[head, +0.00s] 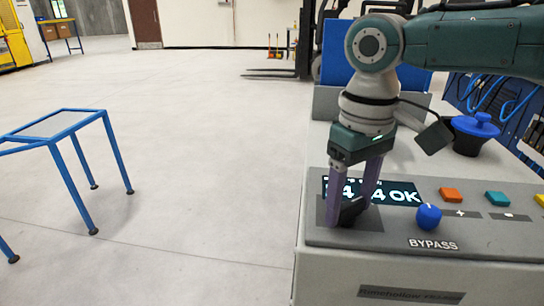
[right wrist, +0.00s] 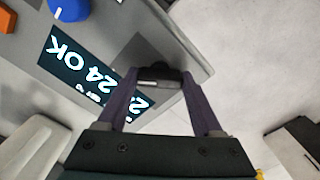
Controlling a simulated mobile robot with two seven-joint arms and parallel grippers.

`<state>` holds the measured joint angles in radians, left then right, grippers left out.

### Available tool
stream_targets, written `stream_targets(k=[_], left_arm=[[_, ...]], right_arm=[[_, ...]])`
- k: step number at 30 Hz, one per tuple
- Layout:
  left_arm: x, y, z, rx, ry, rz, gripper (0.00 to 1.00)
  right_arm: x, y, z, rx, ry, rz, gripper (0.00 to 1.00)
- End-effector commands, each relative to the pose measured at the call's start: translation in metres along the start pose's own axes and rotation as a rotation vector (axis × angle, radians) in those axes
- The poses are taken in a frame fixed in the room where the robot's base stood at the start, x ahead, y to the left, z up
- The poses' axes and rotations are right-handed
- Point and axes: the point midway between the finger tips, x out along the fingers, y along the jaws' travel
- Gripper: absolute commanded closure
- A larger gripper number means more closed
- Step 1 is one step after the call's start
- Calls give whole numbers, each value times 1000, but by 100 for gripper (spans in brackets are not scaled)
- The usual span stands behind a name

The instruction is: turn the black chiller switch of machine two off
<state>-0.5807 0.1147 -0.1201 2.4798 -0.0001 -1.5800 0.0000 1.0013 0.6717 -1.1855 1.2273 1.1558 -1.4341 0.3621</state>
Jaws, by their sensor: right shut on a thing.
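The black chiller switch (head: 352,209) sits at the left end of the grey control panel, left of the blue bypass knob (head: 428,217). My right gripper (head: 349,214) comes down from above with its purple fingers on either side of the black switch and shut on it. In the right wrist view the switch (right wrist: 160,78) lies between the fingertips of the gripper (right wrist: 160,85). The fingers hide part of the switch in the head view. My left gripper is not in view.
The panel display (head: 400,193) is lit and partly hidden by the fingers. An orange button (head: 450,195) and a teal button (head: 497,198) lie to the right. A blue-framed table (head: 60,128) stands at the left. Open floor lies between it and the machine.

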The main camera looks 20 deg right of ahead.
Motion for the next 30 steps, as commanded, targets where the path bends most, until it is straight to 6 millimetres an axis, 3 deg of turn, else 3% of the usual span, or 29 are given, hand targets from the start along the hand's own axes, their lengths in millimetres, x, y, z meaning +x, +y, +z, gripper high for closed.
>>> stream_targets(k=[1, 9, 30], left_arm=[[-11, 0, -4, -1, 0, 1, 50], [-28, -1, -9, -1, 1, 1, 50], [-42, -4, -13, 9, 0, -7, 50]], right_arm=[[-5, -1, 1, -36, -3, -3, 88], [-3, -1, 0, -285, -2, -2, 88], [-1, -1, 0, -822, 1, -3, 88]])
